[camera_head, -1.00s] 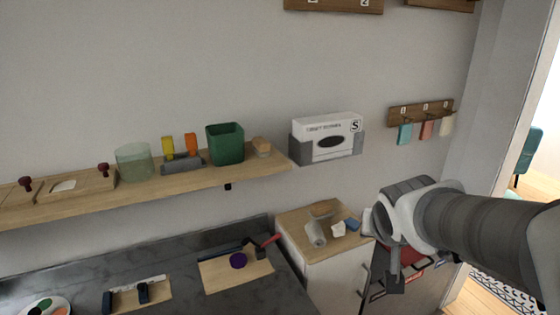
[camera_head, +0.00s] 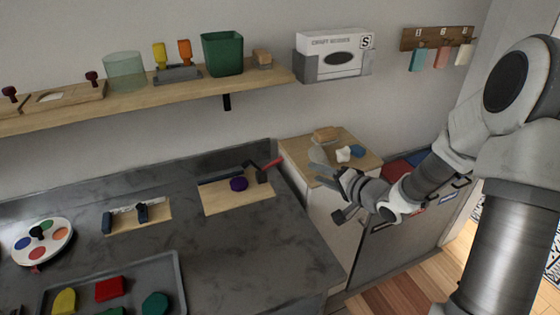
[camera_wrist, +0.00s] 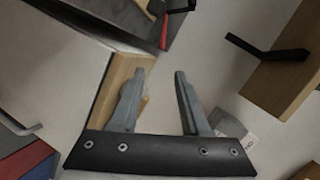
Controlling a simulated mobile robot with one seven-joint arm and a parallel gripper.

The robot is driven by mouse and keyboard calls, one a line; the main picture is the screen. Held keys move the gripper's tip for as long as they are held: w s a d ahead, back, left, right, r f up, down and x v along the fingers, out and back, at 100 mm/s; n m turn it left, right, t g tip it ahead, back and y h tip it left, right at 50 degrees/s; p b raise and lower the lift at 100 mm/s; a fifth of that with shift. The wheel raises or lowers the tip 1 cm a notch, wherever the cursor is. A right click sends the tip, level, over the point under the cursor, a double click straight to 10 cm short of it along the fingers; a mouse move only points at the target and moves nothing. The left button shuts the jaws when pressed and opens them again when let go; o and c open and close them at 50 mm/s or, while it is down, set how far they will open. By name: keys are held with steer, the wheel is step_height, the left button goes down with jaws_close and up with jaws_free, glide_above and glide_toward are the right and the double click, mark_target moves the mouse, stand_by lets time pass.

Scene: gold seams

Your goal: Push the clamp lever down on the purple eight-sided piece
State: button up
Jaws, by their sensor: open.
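The purple eight-sided piece (camera_head: 239,184) lies on a light wooden board (camera_head: 225,203) at the back right of the dark counter. The clamp with its red-handled lever (camera_head: 271,164) stands at the board's right end, beside the piece. The red lever slants up to the right. My gripper (camera_head: 317,168) is in front of the small wooden-topped cabinet, right of the clamp and apart from it. In the wrist view my gripper (camera_wrist: 158,85) is open with nothing between its fingers. A red bar (camera_wrist: 164,32), perhaps the lever, shows at the top of that view.
A second board (camera_head: 140,228) with dark clamps lies to the left. A grey tray (camera_head: 180,280) of coloured pieces and a round palette (camera_head: 40,240) are nearer. A wooden shelf (camera_head: 200,88) runs above the counter. The counter's front right is clear.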

mark_target(281, 160)
steer(key=b+x, duration=0.3)
steer(key=x, duration=1.4)
steer(key=shift+w+a+b, duration=0.1)
steer(key=shift+a+b, duration=0.2)
steer(key=shift+a, duration=0.05)
steer(key=shift+r, duration=0.1)
jaws_close()
stand_by(0.5)
